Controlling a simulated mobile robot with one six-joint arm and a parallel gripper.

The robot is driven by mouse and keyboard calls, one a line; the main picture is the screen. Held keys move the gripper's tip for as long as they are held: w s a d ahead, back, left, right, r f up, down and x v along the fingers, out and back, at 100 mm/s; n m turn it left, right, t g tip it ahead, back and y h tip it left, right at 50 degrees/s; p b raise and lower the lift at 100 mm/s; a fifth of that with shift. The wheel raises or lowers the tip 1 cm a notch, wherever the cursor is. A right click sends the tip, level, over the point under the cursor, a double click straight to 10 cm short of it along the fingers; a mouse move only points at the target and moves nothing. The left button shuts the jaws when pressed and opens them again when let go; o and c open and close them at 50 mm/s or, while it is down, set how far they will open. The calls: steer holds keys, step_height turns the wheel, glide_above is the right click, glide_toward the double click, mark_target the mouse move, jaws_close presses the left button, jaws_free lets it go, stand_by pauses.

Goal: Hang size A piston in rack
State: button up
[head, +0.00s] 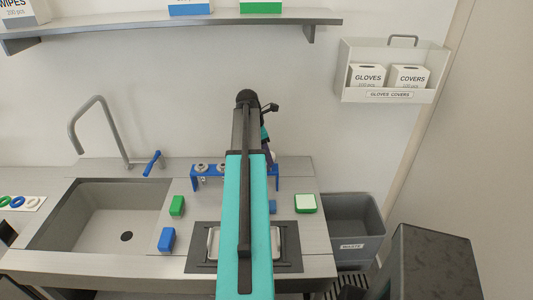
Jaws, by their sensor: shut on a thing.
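The blue rack (194,182) stands on the counter behind the tray. Two grey-white round pieces (201,167) sit along its left part; their size marks are too small to read. My arm covers the rack's middle. My gripper (269,148) is over the rack's right part, mostly hidden behind the arm. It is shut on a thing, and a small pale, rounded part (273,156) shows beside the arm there. I take this for the piston, but its shape and size letter are not clear. I cannot tell whether it touches the rack.
A sink (65,215) with a tap (100,115) is at left. Green (177,205) and blue (167,239) blocks, a green-edged white block (305,203) and a metal tray (276,242) are on the counter. A waste bin (355,220) stands right; a shelf (130,28) is above.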

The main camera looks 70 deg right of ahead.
steer(key=shift+f+b, duration=0.35)
steer(key=shift+f, duration=1.65)
stand_by(1.9)
steer(key=o, duration=1.3)
steer(key=shift+r, duration=0.1)
steer(key=shift+r+p, duration=0.7)
steer(key=shift+r, duration=2.7)
